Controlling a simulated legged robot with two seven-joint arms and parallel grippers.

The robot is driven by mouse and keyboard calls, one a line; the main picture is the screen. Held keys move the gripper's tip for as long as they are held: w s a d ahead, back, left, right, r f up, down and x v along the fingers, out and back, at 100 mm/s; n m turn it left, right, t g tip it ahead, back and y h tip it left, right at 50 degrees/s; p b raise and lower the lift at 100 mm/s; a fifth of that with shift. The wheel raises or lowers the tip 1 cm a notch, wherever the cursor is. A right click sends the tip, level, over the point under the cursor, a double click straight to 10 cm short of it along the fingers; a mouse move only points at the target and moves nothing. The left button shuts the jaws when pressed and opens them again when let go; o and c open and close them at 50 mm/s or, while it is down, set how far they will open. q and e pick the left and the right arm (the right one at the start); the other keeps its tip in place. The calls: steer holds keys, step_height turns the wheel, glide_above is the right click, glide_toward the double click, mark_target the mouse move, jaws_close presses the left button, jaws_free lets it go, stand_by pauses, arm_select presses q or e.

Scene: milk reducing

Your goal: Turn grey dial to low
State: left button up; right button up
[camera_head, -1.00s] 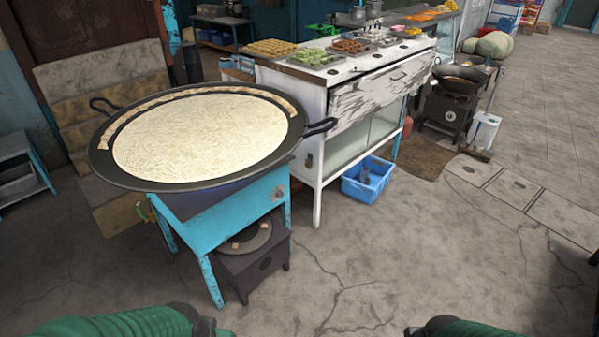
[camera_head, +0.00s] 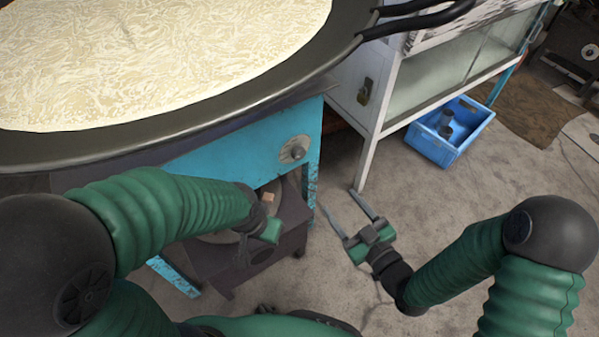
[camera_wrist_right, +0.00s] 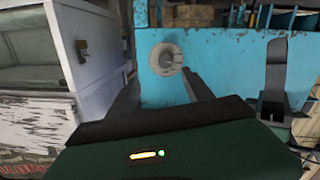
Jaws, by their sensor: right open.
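The grey dial (camera_head: 294,149) sits on the front panel of the blue stove (camera_head: 240,150), below the big black pan. It also shows in the right wrist view (camera_wrist_right: 166,58), ahead of and between the fingers. My right gripper (camera_head: 340,203) is open and empty, lower right of the dial and apart from it. Its two fingers also show in the right wrist view (camera_wrist_right: 162,95). My left gripper (camera_head: 266,226) is lower left of the dial, partly hidden by its own arm; its fingers are not clear. Markings on the dial are too small to read.
The black pan (camera_head: 250,112) with milk (camera_head: 150,55) overhangs the stove, and its handle (camera_head: 420,18) juts right. A white cabinet (camera_head: 375,95) stands right of the stove. A blue basket (camera_head: 450,130) is on the floor. A dark low burner stands under the stove.

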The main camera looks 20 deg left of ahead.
mark_target(300, 156)
steer(key=shift+y, duration=0.5)
steer(key=b+x, duration=0.1)
steer(key=x, duration=0.4)
steer(key=b+x, duration=0.2)
steer(key=x, duration=0.4)
steer(key=s+b+x, duration=0.1)
steer(key=b+x, duration=0.1)
steer(key=x, duration=0.3)
steer(key=shift+w+a+r, duration=0.1)
steer(key=shift+w+a, duration=0.15)
steer(key=shift+a, duration=0.35)
steer(key=shift+w+a+r+b, duration=0.15)
steer(key=shift+w+a+b, duration=0.2)
steer(key=shift+w+b, duration=0.05)
arm_select(q)
steer(key=s+x, duration=0.1)
steer(key=x, duration=0.5)
steer(key=shift+s+a+f, duration=0.25)
steer(key=shift+a+f, duration=0.1)
steer(key=shift+f, duration=0.1)
arm_select(e)
steer(key=shift+c, duration=0.5)
jaws_close()
